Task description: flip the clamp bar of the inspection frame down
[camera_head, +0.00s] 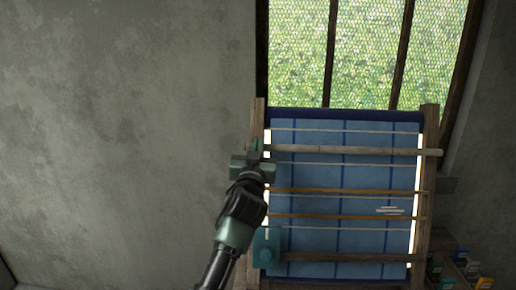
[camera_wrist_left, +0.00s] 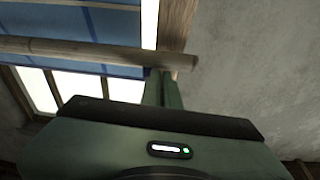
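The inspection frame (camera_head: 430,190) is a wooden upright frame with blue checked cloth. A pale round wooden bar, which looks like the clamp bar (camera_head: 350,150), lies across its upper part, and its right end sticks out past the side post. In the left wrist view the bar (camera_wrist_left: 90,51) crosses the upper left and ends just right of my fingers. My left gripper (camera_head: 254,148) is at the bar's left end in the head view. In the wrist view its two fingers (camera_wrist_left: 163,76) stand close together, tips at the bar's edge; contact is unclear. My right gripper is out of view.
Thin cords and orange strips cross the cloth, with a dark wooden rail (camera_head: 345,258) low down. A teal block (camera_head: 266,248) sits at the lower left post. Small coloured boxes (camera_head: 460,270) stand at lower right. A barred window (camera_head: 365,50) is behind; the left wall is clear.

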